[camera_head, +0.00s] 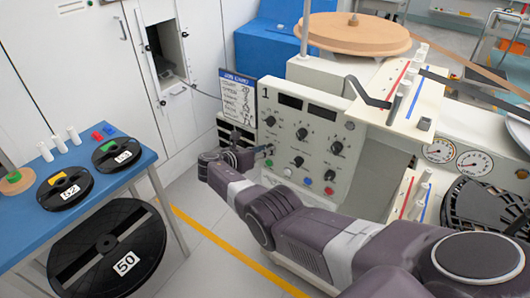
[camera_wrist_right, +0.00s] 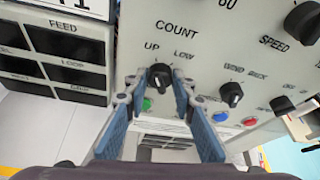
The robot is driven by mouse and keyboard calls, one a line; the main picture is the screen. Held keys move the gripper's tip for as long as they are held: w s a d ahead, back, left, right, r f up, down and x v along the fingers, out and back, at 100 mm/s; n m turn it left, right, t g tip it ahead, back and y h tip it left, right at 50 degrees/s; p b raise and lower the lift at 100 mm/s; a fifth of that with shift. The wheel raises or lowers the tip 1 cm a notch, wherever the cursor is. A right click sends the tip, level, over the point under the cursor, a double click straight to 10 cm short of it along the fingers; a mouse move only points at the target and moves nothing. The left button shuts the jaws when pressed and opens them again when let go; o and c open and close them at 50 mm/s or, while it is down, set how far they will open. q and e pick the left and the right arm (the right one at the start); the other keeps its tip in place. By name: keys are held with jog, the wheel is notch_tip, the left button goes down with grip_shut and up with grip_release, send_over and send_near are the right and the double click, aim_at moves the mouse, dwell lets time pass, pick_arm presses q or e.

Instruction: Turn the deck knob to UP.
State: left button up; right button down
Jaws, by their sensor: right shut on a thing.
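The panel (camera_head: 310,137) is pale, with black knobs and coloured buttons, on the front of the machine marked 1. My right gripper (camera_head: 262,152) reaches the panel's left edge in the head view. In the right wrist view, the right gripper (camera_wrist_right: 158,88) has its two fingertips on either side of a black knob (camera_wrist_right: 160,75) and is shut on it. The labels UP and LOW stand above this knob, which I take as the deck knob. Its pointer direction is hard to tell. The gripper hides the knob in the head view. My left gripper is not in view.
Another black knob (camera_wrist_right: 231,94) sits close to the right of the gripper. Green, blue and red buttons (camera_wrist_right: 249,121) lie below. A rack labelled FEED (camera_wrist_right: 52,55) is at the left. A blue table (camera_head: 100,160) with reels stands at left in the head view.

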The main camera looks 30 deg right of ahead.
jog(key=shift+d+r, duration=0.15)
jog(key=shift+r, duration=0.05)
jog(key=c, duration=2)
grip_release()
jog(key=shift+w, duration=0.1)
jog(key=o, duration=0.4)
jog(key=shift+d+f, duration=0.1)
jog(key=shift+f, duration=0.1)
jog(key=v, duration=1.2)
